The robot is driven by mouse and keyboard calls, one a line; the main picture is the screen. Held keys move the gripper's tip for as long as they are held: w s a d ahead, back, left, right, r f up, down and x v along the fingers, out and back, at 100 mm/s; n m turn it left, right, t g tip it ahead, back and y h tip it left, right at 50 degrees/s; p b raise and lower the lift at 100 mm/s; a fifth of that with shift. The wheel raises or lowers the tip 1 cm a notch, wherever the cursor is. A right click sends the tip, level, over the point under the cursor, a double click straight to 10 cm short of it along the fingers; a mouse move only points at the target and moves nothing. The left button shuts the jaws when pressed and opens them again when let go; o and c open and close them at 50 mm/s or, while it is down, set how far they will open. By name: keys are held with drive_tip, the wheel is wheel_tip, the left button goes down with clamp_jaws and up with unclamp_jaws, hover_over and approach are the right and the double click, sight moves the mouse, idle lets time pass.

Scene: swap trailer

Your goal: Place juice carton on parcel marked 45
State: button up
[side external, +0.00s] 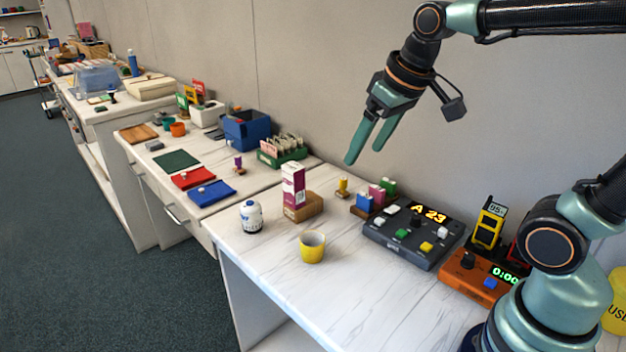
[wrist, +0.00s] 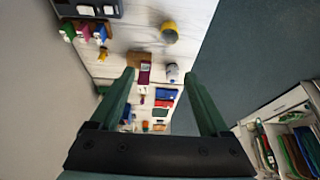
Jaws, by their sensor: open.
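The juice carton (side external: 293,182), white and magenta, stands upright near the middle of the white counter. It appears to rest on the left part of a brown parcel (side external: 312,207); no number is readable on the parcel. In the wrist view the carton (wrist: 145,74) shows magenta against the tan parcel (wrist: 135,59), between my fingers in the picture but far beyond them. My gripper (side external: 364,156) is open and empty, high above the counter, to the right of the carton. Its two fingers also frame the wrist view (wrist: 159,74).
A white-and-blue canister (side external: 251,217) and a yellow cup (side external: 312,247) stand near the carton. To the right are small coloured blocks (side external: 364,202) and a dark control panel (side external: 410,238). Mats and bins fill the farther counter.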

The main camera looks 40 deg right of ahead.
drive_tip(key=shift+t, duration=0.4)
drive_tip(key=s+f, duration=0.1)
drive_tip(key=s, duration=0.1)
drive_tip(key=s+f, duration=0.2)
drive_tip(key=shift+s+a+f, duration=0.15)
drive_tip(key=shift+s+a, duration=0.05)
drive_tip(key=shift+s, duration=0.05)
